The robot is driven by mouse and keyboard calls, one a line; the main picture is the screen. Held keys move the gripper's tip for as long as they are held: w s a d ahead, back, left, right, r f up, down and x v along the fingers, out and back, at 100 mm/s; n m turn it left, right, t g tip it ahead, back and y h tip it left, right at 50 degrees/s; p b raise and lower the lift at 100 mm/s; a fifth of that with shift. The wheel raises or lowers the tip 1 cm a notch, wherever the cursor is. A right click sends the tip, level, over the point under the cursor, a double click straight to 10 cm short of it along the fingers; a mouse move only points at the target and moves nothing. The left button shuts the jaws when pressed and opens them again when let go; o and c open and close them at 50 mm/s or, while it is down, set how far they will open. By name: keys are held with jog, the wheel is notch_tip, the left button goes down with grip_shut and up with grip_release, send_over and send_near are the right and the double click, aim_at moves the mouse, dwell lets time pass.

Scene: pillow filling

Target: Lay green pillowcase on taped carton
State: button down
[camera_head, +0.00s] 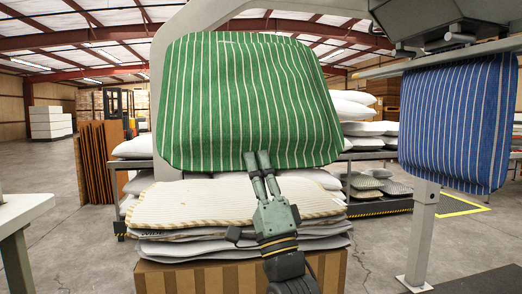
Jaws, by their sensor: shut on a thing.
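The green pillowcase (240,95) with thin white stripes hangs upright in the middle of the head view. My gripper (256,158) is shut on its lower edge, right of the middle. The fingertips are partly hidden at the cloth. Below it stands a brown striped carton (160,279), which may be the taped carton. A stack of flat pillowcases lies on the carton, with a cream one with yellow stripes (200,205) on top. The green pillowcase is in front of or above this stack; I cannot tell if they touch.
A blue striped pillowcase (455,125) hangs from a machine at the right, beside a grey post (422,235). Shelves with white pillows (365,129) stand behind. A table corner (20,212) is at the left. Open floor (75,250) lies between the table and the carton.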

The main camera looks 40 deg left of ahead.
jog(key=w+a+f+m+g+h+p, duration=0.1)
jog(key=f+h+p, duration=0.4)
jog(key=p, duration=0.5)
jog(key=w+a+f+m+g+h+p, duration=0.2)
jog(key=w+a+f+h+p, duration=0.1)
jog(key=f+p, duration=0.4)
jog(key=shift+a+f+g+h+p, duration=0.25)
jog(key=shift+a+h+p, duration=0.2)
jog(key=shift+h+p, duration=0.75)
jog(key=shift+w, duration=0.1)
jog(key=c, duration=1.5)
grip_release()
jog(key=shift+o, duration=0.2)
jog(key=o, duration=0.5)
jog(key=shift+f, duration=0.1)
